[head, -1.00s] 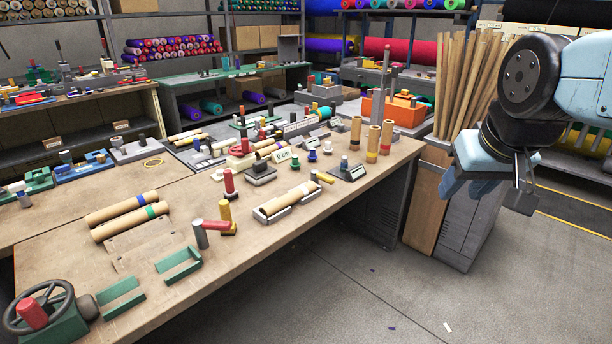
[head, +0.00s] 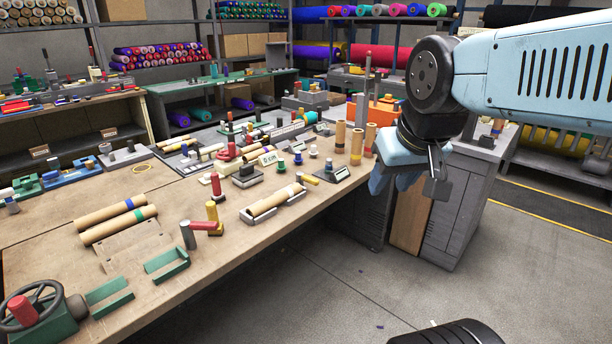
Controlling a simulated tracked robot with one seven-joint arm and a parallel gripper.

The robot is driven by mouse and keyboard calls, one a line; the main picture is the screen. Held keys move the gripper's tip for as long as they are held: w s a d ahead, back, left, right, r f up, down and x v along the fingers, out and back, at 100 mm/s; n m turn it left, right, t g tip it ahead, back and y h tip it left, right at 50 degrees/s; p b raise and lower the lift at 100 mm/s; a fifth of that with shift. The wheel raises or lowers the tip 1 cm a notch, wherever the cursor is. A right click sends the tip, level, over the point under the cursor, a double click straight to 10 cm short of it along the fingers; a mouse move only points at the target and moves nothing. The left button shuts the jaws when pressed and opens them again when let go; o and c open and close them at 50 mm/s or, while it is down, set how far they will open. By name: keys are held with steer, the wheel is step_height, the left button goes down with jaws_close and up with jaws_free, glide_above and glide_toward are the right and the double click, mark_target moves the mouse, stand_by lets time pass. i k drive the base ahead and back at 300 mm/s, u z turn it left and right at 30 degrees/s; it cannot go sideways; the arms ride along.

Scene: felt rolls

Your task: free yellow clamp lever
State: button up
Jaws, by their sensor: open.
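A yellow upright post (head: 212,215), which looks like the clamp lever, stands on the wooden bench (head: 160,285) near its front edge. A red cylinder (head: 206,226) lies against its foot, reaching toward a grey upright cylinder (head: 188,235); I cannot tell if they touch. My gripper (head: 384,180) hangs beyond the bench's front edge at the right, light blue fingers pointing down, far from the yellow post. It is open, and nothing shows between its fingers.
A felt roll lies in a grey cradle (head: 254,220) right of the post. Several upright rolls (head: 356,146) stand near my gripper. Green brackets (head: 167,265) and a handwheel (head: 35,308) are at the front left. A grey cabinet (head: 455,215) stands behind my arm; the floor in front is clear.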

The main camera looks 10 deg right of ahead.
mark_target(300, 177)
steer(key=u, duration=0.05)
steer(key=i, duration=1)
steer(key=z, duration=0.05)
